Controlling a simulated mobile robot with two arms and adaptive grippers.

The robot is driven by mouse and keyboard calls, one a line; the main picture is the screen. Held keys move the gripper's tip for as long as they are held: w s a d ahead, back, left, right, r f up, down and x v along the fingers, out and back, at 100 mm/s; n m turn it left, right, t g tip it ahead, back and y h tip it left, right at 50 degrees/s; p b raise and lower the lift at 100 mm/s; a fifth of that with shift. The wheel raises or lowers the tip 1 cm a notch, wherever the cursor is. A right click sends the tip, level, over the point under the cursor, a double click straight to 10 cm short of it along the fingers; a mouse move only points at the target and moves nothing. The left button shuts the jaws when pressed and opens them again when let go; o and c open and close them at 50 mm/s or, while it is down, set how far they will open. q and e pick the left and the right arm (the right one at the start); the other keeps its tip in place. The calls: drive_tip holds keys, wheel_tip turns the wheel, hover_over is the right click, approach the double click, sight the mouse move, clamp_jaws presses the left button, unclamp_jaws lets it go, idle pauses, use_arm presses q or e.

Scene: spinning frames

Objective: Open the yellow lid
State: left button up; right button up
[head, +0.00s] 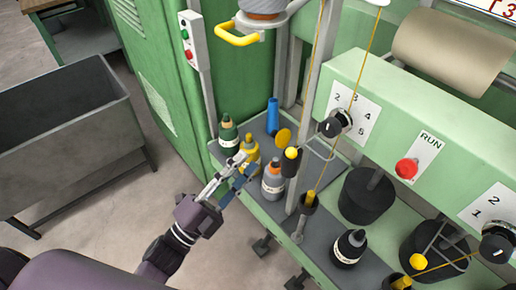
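A yellow bottle (250,155) stands on the grey shelf of the green machine, its lower part hidden behind my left gripper. A round yellow disc (284,136), which looks like a lid, is tilted up to the right of it. A yellow ball (292,152) sits just in front of the disc, above a dark container. My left gripper (243,165) is at the front of the yellow bottle, with its fingertips visibly apart. I cannot tell whether it touches the bottle. My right gripper is not in view.
A green-capped bottle (228,136), a blue bottle (273,116) and a grey bottle with an orange top (273,181) crowd around. Taut yellow threads and a metal post rise to the right. A black bottle (348,247) stands nearer. A grey bin (75,140) is at left.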

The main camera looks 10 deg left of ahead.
use_arm(q)
drive_tip(key=v, duration=0.3)
drive_tip(key=shift+s+a+f, duration=0.15)
drive_tip(key=shift+s+a, duration=0.05)
drive_tip(key=shift+s, duration=0.1)
drive_tip(key=s+a+f+n+g+y, duration=0.1)
drive_tip(key=a+f+n+g+y, duration=0.2)
drive_tip(key=f, duration=0.9)
drive_tip(key=a+f+n+g+y, duration=0.1)
drive_tip(key=f+n+g+y, duration=0.3)
drive_tip(key=f, duration=0.9)
drive_tip(key=s+a+f+n+y, duration=0.15)
drive_tip(key=f+n, duration=0.35)
drive_tip(key=f, duration=0.7)
drive_tip(key=s+a+f+n+g+y, duration=0.2)
drive_tip(key=s+f+n+g, duration=0.25)
drive_tip(key=s+f, duration=0.85)
drive_tip(key=s+f+n+g, duration=0.1)
drive_tip(key=s+f+g, duration=0.2)
drive_tip(key=s+f, duration=0.2)
drive_tip(key=s+f+n+g+y, duration=0.1)
drive_tip(key=s+f+g, duration=0.2)
drive_tip(key=s+f, duration=0.3)
drive_tip(key=s, duration=0.5)
drive_tip(key=shift+s+a+g, duration=0.3)
drive_tip(key=shift+s+g, duration=0.05)
drive_tip(key=shift+s, duration=0.05)
drive_tip(key=shift+w, duration=0.1)
